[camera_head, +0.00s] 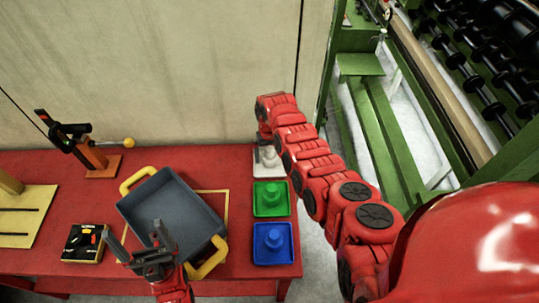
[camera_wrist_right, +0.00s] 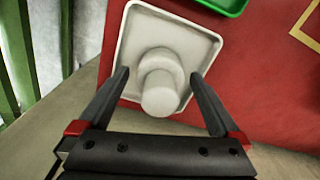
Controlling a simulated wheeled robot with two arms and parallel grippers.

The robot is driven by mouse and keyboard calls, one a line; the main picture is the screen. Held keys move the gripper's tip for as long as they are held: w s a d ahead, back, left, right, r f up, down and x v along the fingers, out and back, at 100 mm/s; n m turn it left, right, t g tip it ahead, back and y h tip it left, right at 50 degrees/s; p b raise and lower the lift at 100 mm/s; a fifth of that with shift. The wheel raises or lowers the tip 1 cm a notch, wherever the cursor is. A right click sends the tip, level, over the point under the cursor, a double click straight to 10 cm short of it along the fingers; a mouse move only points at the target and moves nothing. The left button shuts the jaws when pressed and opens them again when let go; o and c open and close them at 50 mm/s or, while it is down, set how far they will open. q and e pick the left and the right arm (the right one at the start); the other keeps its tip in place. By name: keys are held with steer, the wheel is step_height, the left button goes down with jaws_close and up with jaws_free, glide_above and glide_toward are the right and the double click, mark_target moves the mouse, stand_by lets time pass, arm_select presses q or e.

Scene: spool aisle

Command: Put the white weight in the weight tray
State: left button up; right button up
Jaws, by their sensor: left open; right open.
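The white weight (camera_wrist_right: 162,88) is a stepped knob standing in a shallow white square holder (camera_wrist_right: 138,28). In the head view the white weight (camera_head: 269,153) is partly hidden by my right gripper (camera_head: 265,137) above it. In the right wrist view my right gripper (camera_wrist_right: 160,76) is open, with one finger on each side of the weight and nothing clamped. A grey tray (camera_head: 143,196) with yellow handles lies turned on the red table; its inside looks empty. My left gripper (camera_head: 131,229) is open and empty at the tray's near left side.
A black box (camera_head: 84,243), a yellow board (camera_head: 27,217) and an orange-based clamp (camera_head: 99,163) are at left. Green machinery (camera_head: 375,130) stands right of the table.

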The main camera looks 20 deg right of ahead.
step_height(320, 180, up, 9)
steer(key=b, duration=0.3)
steer(key=shift+f, duration=0.15)
step_height(320, 180, up, 2)
steer(key=shift+p, duration=0.9)
steer(key=shift+r, duration=0.6)
steer(key=shift+f, duration=0.1)
